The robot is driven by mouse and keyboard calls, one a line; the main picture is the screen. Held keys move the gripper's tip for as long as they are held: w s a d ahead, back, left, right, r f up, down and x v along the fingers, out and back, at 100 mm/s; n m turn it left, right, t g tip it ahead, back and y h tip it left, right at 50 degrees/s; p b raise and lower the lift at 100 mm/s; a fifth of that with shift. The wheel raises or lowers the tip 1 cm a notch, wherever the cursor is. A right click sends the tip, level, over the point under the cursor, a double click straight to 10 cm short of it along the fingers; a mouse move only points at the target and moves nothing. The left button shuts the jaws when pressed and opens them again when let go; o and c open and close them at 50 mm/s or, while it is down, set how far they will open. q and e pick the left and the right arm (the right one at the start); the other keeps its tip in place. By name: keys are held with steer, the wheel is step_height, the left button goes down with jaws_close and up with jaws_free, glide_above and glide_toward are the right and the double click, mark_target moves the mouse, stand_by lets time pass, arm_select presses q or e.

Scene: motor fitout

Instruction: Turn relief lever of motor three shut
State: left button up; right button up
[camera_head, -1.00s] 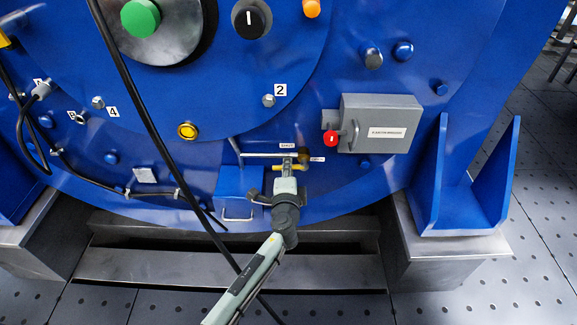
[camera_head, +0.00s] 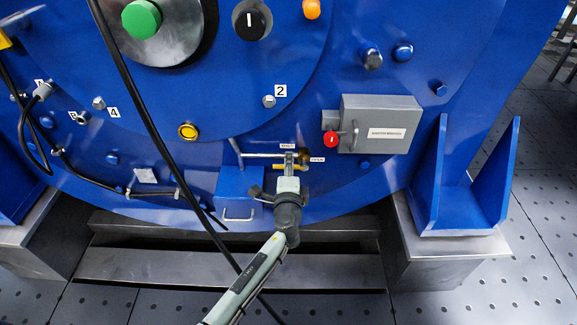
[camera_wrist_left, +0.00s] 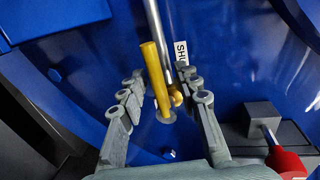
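The relief lever is a yellow bar (camera_wrist_left: 155,80) on a brass valve at the end of a thin steel pipe (camera_head: 262,155), low on the blue motor. In the left wrist view it stands between the two fingers of my left gripper (camera_wrist_left: 165,80). The fingers are spread apart, with gaps visible beside the bar. In the head view my left gripper (camera_head: 290,160) is in front of the valve and hides most of the lever. A SHUT label (camera_head: 287,146) is above the valve, and an OPEN label (camera_head: 317,159) is to its right. My right gripper is not in view.
A grey box (camera_head: 378,125) with a red knob (camera_head: 331,139) sits right of the valve. A blue box (camera_head: 238,195) is at its lower left. A black cable (camera_head: 150,120) hangs across the motor front. A blue bracket (camera_head: 465,205) stands at the right.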

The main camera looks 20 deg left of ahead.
arm_select(q)
steer(key=o, duration=0.7)
steer(key=r, duration=0.9)
steer(key=shift+w+r, duration=0.1)
steer(key=shift+w, duration=0.25)
steer(key=shift+o, duration=0.7)
steer(key=shift+s+r, duration=0.1)
steer(key=shift+r, duration=0.6)
steer(key=shift+s+r, duration=0.25)
steer(key=c, duration=0.7)
steer(key=shift+f, duration=0.4)
steer(key=shift+c, duration=0.7)
steer(key=shift+f, duration=0.15)
